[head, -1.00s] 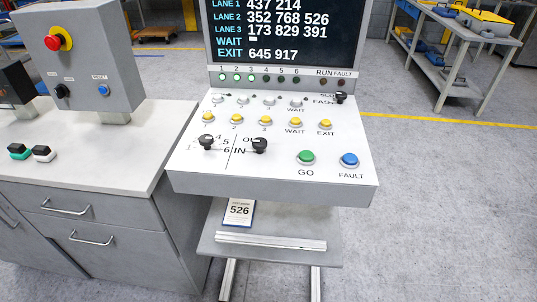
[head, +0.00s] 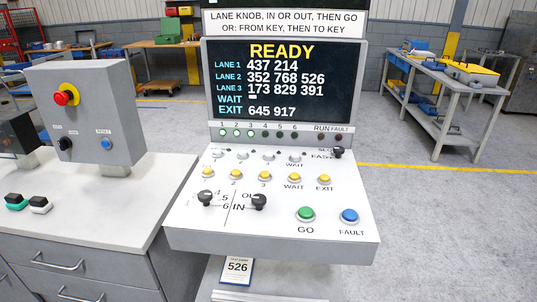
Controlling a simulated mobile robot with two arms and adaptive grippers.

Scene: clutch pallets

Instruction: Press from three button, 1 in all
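A sloped control panel (head: 270,226) carries two rows of keys. The upper row has pale keys, with a pale key (head: 268,157) third from the left, which I take as the from three button; its label is too small to read. The lower row has yellow keys, including a yellow key marked 3 (head: 264,175), a yellow WAIT key (head: 293,177) and a yellow EXIT key (head: 324,178). The screen (head: 284,82) reads READY, with LANE 3 showing 173 829 391. Neither gripper is in view.
A grey box with a red emergency button (head: 62,98) stands on the left bench.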

